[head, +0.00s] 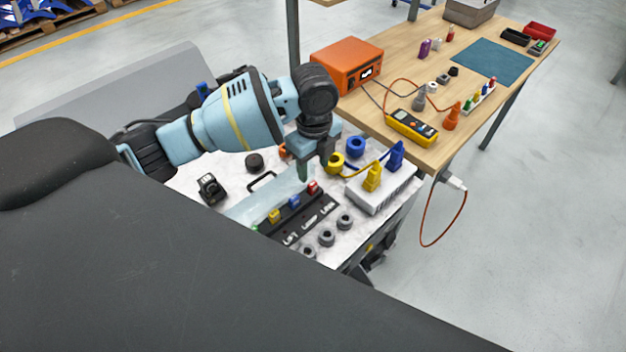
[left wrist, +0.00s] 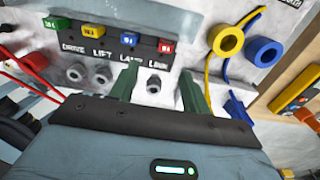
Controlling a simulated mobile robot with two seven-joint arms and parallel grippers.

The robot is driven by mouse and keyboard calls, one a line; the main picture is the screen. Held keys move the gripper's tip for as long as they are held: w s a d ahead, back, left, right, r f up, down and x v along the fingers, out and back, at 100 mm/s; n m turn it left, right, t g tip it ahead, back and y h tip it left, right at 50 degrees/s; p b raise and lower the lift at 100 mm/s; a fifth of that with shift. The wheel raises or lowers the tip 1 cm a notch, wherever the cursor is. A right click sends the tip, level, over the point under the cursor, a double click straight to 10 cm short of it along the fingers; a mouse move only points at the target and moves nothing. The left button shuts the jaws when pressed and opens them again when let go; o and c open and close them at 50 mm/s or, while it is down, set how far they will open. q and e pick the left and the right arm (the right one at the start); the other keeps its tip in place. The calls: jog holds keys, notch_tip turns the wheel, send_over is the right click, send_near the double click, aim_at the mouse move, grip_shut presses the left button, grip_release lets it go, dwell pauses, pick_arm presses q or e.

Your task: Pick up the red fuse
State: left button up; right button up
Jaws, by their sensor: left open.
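The red fuse (head: 314,187) sits at the end of a black labelled fuse strip (head: 284,233) on the white carrier top. It also shows in the left wrist view (left wrist: 166,45), above the label LINK. Blue (head: 294,201), yellow (head: 275,216) and green (left wrist: 58,23) fuses sit in the same row. My left gripper (head: 314,166) points down just behind the red fuse in the head view. Its green fingers (left wrist: 158,72) are apart and empty in the left wrist view, with the red fuse beyond their tips. My right gripper is in neither view.
Grey round knobs (head: 326,237) stand beside the strip. A white box (head: 382,192) with yellow and blue plugs is to the right. Yellow (left wrist: 228,40) and blue (left wrist: 264,52) rings are near the red fuse. A wooden table (head: 390,68) carries an orange box (head: 346,62) and a yellow meter (head: 411,127).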

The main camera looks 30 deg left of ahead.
aim_at(314, 185)
pick_arm(q)
jog(key=shift+s+d+f, duration=0.1)
jog(key=shift+s+f, duration=0.1)
jog(key=shift+f, duration=0.65)
jog(key=shift+w+a+f, duration=0.1)
jog(key=shift+w+f, duration=0.1)
jog(key=shift+f, duration=0.8)
jog(key=shift+w+a+f, duration=0.1)
jog(key=shift+w+f, duration=0.1)
jog(key=shift+f, duration=0.8)
jog(key=shift+w+a+f, duration=0.1)
jog(key=shift+w+f, duration=0.1)
jog(key=shift+f, duration=0.8)
grip_shut()
